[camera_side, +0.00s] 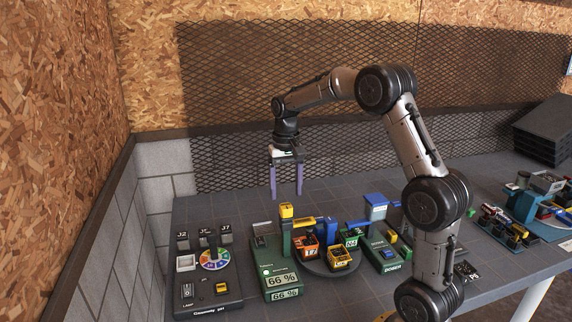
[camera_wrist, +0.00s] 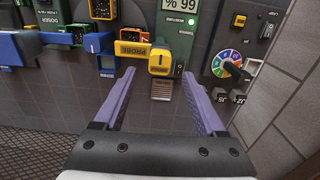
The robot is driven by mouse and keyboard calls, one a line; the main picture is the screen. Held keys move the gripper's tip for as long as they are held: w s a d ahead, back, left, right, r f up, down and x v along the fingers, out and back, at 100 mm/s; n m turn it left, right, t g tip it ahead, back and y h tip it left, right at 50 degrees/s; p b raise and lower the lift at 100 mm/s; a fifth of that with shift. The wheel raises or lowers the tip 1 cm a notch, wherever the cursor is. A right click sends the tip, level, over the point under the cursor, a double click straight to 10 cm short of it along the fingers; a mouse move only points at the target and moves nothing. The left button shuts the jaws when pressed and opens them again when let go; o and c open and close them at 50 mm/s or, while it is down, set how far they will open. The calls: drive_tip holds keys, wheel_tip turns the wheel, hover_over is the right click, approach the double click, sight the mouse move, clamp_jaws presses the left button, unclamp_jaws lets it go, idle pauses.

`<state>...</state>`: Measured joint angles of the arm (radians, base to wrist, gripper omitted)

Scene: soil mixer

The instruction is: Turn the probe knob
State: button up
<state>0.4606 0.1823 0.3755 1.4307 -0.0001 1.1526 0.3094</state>
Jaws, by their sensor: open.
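The probe knob is a yellow block with a dark mark. In the side view the knob (camera_side: 286,210) stands on top of a green unit at the table's middle left. In the wrist view the knob (camera_wrist: 161,62) lies just beyond my fingertips, roughly between their lines, beside a yellow plate (camera_wrist: 131,48) lettered PROBE. My gripper (camera_side: 286,194) points down with two purple fingers apart and empty, above and seemingly behind the knob. It also shows in the wrist view (camera_wrist: 157,75). Any gap to the knob is hard to judge.
The green unit's display (camera_side: 283,281) reads 66 %. A colour-wheel panel (camera_side: 214,259) stands to its left. Orange and yellow cups (camera_side: 339,258), blue posts and a green doser box (camera_side: 386,254) crowd the right. Bare table lies behind the units, before the mesh wall (camera_side: 240,160).

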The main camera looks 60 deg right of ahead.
sight(286, 206)
wheel_tip(286, 206, up, 9)
idle(0.3)
drive_tip(key=s+a+r+n+t, duration=0.2)
drive_tip(key=s+a+r, duration=0.2)
drive_tip(key=s+a, duration=0.25)
drive_tip(key=s+a+r+n+t, duration=0.1)
drive_tip(key=s+a+r+n, duration=0.1)
drive_tip(key=s+a+r, duration=0.45)
drive_tip(key=s+a+f+n+t, duration=0.2)
drive_tip(key=s+a+f+n, duration=0.2)
drive_tip(key=s+f, duration=0.5)
wheel_tip(286, 206, down, 4)
drive_tip(key=shift+s+a+f+n+t, duration=0.2)
drive_tip(key=shift+a+f+n+t, duration=0.15)
drive_tip(key=shift+a, duration=0.75)
